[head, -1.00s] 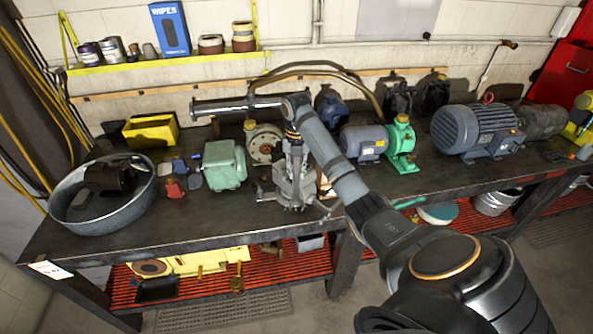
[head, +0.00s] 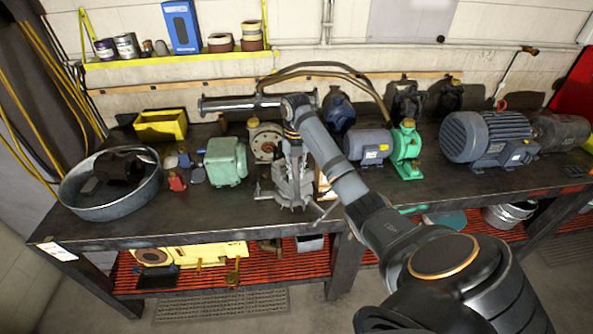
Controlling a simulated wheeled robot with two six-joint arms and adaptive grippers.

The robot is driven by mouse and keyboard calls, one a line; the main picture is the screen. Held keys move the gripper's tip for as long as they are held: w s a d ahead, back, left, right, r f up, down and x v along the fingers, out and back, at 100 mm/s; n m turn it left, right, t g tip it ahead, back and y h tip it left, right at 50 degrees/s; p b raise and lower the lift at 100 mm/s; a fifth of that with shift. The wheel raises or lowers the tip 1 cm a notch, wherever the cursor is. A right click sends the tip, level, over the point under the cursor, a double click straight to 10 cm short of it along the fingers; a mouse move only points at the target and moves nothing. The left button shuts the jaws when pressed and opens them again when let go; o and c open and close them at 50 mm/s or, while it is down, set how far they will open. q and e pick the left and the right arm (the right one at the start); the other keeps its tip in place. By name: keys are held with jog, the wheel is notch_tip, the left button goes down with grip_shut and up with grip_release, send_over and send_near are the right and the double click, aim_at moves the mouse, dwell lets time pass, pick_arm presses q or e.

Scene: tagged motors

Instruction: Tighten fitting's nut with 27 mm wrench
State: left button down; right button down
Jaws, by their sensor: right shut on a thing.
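My right gripper (head: 292,190) points down over the middle of the bench, near its front edge. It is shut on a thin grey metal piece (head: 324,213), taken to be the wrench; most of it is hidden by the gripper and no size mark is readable. I cannot make out the fitting or its nut among the parts around the gripper. My left gripper is not in view.
The bench (head: 120,232) carries a round metal tub (head: 85,205), a green housing (head: 225,162), a green pump (head: 406,145) and a large grey motor (head: 487,138). A flanged pipe (head: 240,103) is behind my arm. The front left of the bench top is clear.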

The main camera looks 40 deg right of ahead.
jog(key=shift+w, duration=0.1)
jog(key=shift+f, duration=0.2)
jog(key=shift+f, duration=0.3)
jog(key=shift+f, duration=0.2)
dwell(1.0)
jog(key=shift+f, duration=0.5)
jog(key=shift+a, duration=0.1)
jog(key=shift+w+a+m, duration=0.8)
jog(key=shift+a+m, duration=0.05)
jog(key=shift+m, duration=0.25)
